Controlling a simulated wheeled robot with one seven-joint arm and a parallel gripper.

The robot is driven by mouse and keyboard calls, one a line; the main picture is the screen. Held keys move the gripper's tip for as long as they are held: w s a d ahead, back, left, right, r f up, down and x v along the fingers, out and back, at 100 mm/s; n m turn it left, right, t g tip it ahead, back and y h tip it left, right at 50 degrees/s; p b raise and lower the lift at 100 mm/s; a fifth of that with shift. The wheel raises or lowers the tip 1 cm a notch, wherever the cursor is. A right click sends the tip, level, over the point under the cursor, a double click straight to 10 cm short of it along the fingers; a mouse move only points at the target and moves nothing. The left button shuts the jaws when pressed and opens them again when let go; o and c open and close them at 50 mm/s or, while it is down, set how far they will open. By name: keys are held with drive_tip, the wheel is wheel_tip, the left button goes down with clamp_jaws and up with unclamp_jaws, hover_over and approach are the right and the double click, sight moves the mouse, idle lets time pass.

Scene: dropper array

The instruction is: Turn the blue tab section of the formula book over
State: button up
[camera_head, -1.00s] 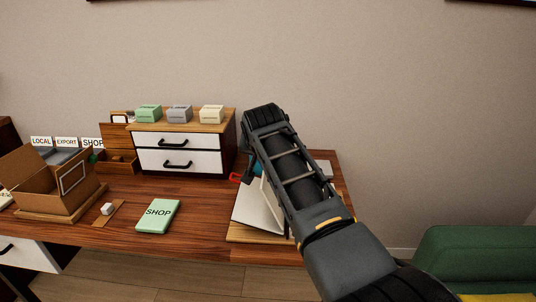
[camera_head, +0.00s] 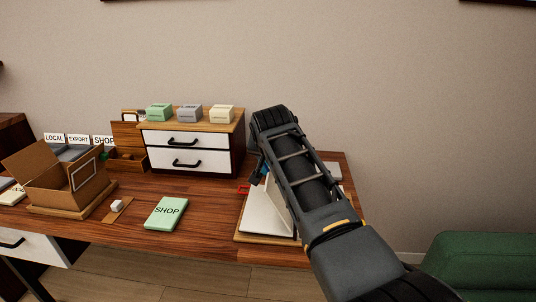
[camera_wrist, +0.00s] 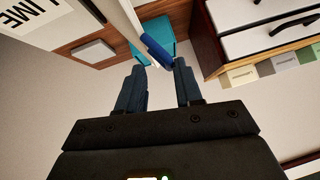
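The formula book lies on a wooden board (camera_head: 250,238) at the right of the desk, with a white page (camera_head: 263,215) on its left side. My arm covers much of it. In the wrist view a white section (camera_wrist: 124,18) stands up edge-on, with the blue tab (camera_wrist: 156,50) at its edge. The blue tab is just beyond my fingertips, in line with the gap between them. I cannot tell whether a finger touches it. My gripper (camera_wrist: 160,70) is open, and nothing shows gripped; in the head view it is mostly hidden behind my arm. A printed page (camera_wrist: 30,18) shows at the wrist view's upper left.
A red tab (camera_head: 243,190) pokes out left of the book. A drawer cabinet (camera_head: 190,155) with small boxes on top stands to the left. A green SHOP book (camera_head: 166,213) and an open cardboard box (camera_head: 60,180) are further left. Teal pieces (camera_wrist: 160,32) lie behind the tab.

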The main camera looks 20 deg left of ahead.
drive_tip(key=shift+r, duration=0.1)
drive_tip(key=v, duration=0.7)
drive_tip(key=shift+s+d+r, duration=0.15)
drive_tip(key=shift+s, duration=0.1)
drive_tip(key=shift+s, duration=0.1)
idle(0.3)
